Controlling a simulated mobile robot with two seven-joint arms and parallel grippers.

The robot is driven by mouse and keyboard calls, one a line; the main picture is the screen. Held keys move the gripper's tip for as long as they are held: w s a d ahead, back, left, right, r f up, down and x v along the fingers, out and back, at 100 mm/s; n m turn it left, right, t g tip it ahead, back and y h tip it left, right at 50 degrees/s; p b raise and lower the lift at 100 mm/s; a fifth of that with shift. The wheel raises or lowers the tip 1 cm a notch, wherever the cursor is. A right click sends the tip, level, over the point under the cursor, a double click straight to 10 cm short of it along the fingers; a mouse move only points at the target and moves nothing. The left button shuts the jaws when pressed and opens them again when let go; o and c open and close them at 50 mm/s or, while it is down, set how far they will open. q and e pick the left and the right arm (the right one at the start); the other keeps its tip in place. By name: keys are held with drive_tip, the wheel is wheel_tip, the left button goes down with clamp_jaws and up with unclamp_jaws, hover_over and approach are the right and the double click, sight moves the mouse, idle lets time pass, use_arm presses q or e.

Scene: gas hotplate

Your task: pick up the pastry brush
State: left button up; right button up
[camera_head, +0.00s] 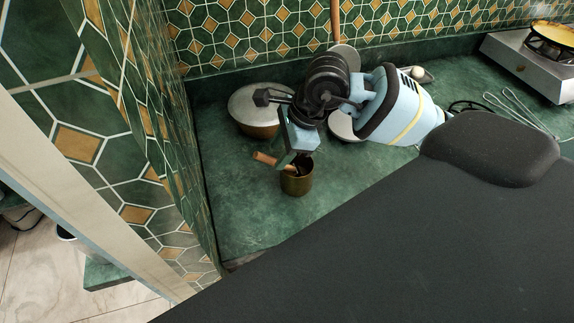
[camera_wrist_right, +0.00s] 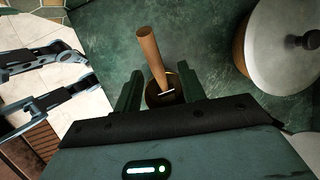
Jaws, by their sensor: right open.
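The pastry brush, with its wooden handle (camera_head: 265,158), leans out of a small brass-coloured cup (camera_head: 297,183) on the green counter. In the right wrist view the brush handle (camera_wrist_right: 150,55) rises at a tilt from the cup, whose lower part is hidden by my gripper. My right gripper (camera_head: 291,159) is at the cup, its body above the rim. In its wrist view the right gripper (camera_wrist_right: 159,80) is open, with one finger on each side of the brush and a gap to each. The brush head is hidden in the cup.
A lidded pot (camera_head: 255,103) stands just behind the cup; its lid (camera_wrist_right: 285,45) shows at upper right in the wrist view. A whisk (camera_head: 515,108) and a gas hotplate (camera_head: 530,65) lie to the right. A tiled wall (camera_head: 165,170) bounds the counter at left.

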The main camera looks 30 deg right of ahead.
sight(276, 160)
drive_tip(key=x, duration=0.4)
drive_tip(key=shift+s+a, duration=0.15)
drive_tip(key=shift+s, duration=0.05)
clamp_jaws()
